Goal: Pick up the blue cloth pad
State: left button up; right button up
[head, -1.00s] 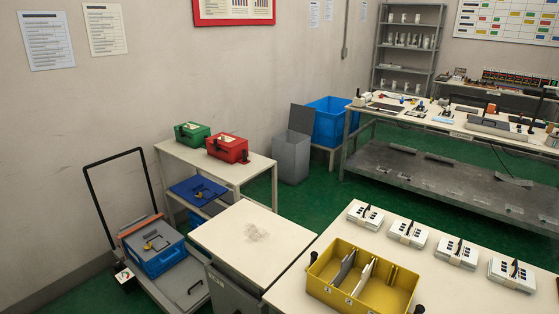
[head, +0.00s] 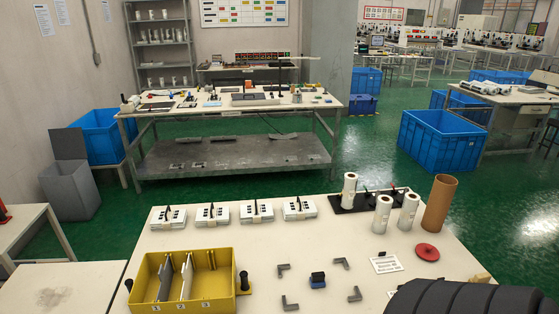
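A small dark blue block-like piece (head: 317,280) lies on the white table (head: 350,235) in the head view, near the front and right of the yellow bin. It looks like the blue cloth pad, though it is small in the picture. Grey L-shaped corner pieces (head: 341,263) lie around it, apart from it. Nothing touches it from above. Neither of my grippers shows in the head view.
A yellow divided bin (head: 218,285) stands left of the pad. Several white film stacks (head: 254,211) line the table's back. White rolls (head: 383,214), a brown tube (head: 440,202) and a red disc (head: 427,252) stand right. A dark ribbed shape, perhaps mine, covers the lower right corner.

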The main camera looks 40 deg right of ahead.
aim_at(317, 280)
jog(key=z, duration=1.75)
